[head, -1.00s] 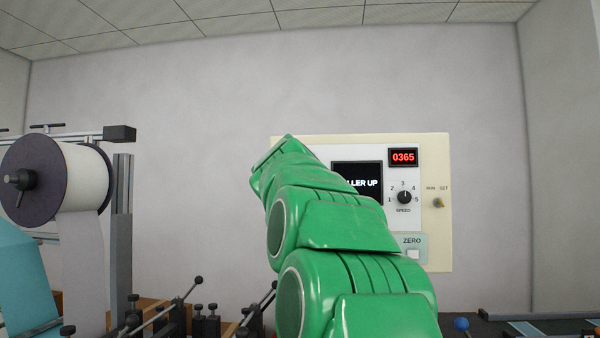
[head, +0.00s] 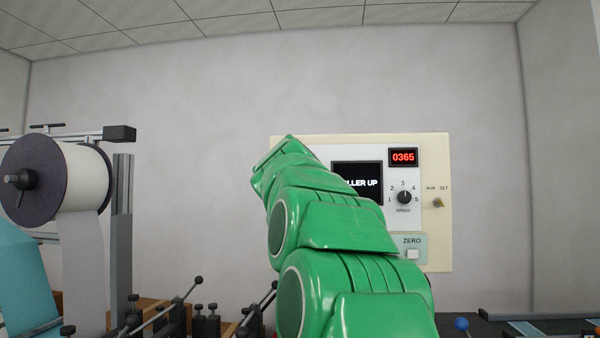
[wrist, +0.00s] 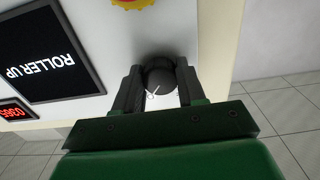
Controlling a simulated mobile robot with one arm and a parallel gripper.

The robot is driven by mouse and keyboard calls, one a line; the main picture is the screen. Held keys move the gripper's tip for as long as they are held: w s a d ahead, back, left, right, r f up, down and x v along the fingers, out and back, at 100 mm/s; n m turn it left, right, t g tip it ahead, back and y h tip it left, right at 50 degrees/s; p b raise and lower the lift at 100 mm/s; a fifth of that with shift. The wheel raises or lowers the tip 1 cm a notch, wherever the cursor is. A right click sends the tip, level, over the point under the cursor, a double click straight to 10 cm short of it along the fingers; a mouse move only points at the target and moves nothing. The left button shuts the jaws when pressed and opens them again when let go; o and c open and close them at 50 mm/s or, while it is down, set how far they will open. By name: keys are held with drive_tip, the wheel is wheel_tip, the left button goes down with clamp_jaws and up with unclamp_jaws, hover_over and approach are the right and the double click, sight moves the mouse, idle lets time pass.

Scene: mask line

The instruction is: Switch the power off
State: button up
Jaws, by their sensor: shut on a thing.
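The cream control panel (head: 437,235) is on the wall in the head view, its left part covered by my green arm. In the wrist view a dark round knob (wrist: 161,83) with a small white mark sits on the panel face (wrist: 170,35). My gripper (wrist: 158,76) has one dark finger on each side of this knob and is shut on it. I cannot read any label by the knob. The head view does not show my fingers or this knob.
The screen (wrist: 45,55) reads "ROLLER UP". A red and yellow button (wrist: 132,3) is near the gripped knob. The red display (head: 403,157) reads 0365, above the speed dial (head: 404,197). A small switch (head: 438,203) and the ZERO button (head: 412,254) are at right. A large roll (head: 75,178) stands left.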

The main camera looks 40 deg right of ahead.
drive_tip(key=shift+n, duration=0.3)
drive_tip(key=n, duration=0.2)
drive_tip(key=shift+n, duration=0.4)
drive_tip(key=n, duration=0.4)
drive_tip(key=shift+r, duration=0.1)
drive_tip(key=n, duration=0.5)
drive_tip(key=shift+n, duration=1.8)
drive_tip(key=o, duration=1.1)
drive_tip(key=shift+c, duration=0.2)
drive_tip(key=shift+s, duration=0.15)
